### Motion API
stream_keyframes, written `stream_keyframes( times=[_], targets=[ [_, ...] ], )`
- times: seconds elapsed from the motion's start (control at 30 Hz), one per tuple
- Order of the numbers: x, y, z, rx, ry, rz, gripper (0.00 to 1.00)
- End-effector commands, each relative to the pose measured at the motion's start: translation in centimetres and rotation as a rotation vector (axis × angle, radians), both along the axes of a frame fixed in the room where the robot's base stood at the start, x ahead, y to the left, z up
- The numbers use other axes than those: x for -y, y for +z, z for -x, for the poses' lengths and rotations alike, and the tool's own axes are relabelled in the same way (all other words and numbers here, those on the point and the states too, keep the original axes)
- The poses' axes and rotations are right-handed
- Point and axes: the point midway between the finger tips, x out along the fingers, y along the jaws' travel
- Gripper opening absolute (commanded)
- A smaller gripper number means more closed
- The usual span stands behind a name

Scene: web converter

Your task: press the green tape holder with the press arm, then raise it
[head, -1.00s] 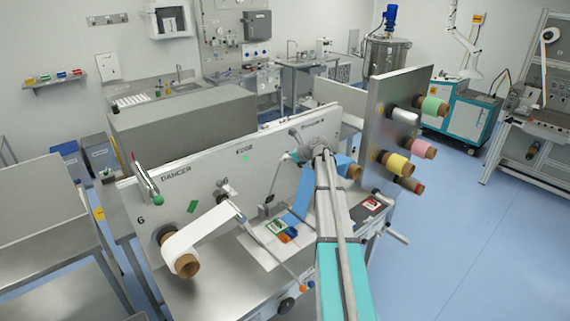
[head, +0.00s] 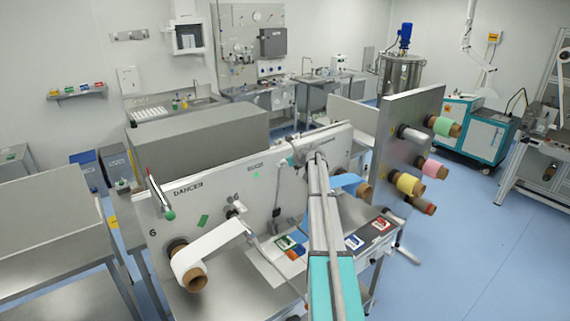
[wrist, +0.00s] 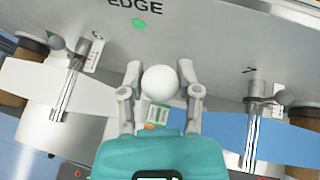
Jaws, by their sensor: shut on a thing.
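My gripper (wrist: 160,72) has its two grey fingers on either side of a white ball (wrist: 160,84), shut on it. The ball looks like the knob of the press arm; the rest of that arm is hidden. In the head view the green tape holder (head: 287,243) lies on the bench left of my arm. My gripper (head: 314,158) is in front of the grey panel there, and its fingers are too small to read.
A blue and white holder (head: 354,242) and a red and white holder (head: 381,225) lie right of my arm. A white roll (head: 192,274) sticks out at left. Coloured rolls (head: 410,184) stick out from the metal plate at right.

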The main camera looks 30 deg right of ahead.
Motion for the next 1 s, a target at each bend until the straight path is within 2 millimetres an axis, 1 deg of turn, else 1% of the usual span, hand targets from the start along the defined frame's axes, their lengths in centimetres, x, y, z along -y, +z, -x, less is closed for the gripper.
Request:
stream_keyframes(
  times=[0.1,0.13,0.3,0.57,0.6,0.67,0.7,0.83,0.97,1.0],
  targets=[
    [0.0,0.0,0.1,-0.002,0.001,-0.002,0.0],
    [0.1,0.0,0.2,-0.002,0.0,-0.002,0.47],
    [0.3,0.0,0.3,-0.001,-0.003,-0.001,0.78],
    [0.5,0.0,0.4,-0.001,-0.006,-0.001,0.78],
    [0.5,0.0,0.4,-0.001,-0.006,-0.001,0.76],
    [0.5,-0.1,0.4,-0.002,-0.006,0.001,0.65],
    [0.5,-0.1,0.4,-0.001,-0.007,0.002,0.58],
    [0.5,-0.7,0.7,0.001,-0.021,0.029,0.34],
    [0.5,-1.8,1.5,0.007,-0.054,0.097,0.1],
    [0.6,-2.3,1.8,0.009,-0.07,0.128,0.02]
  ],
)
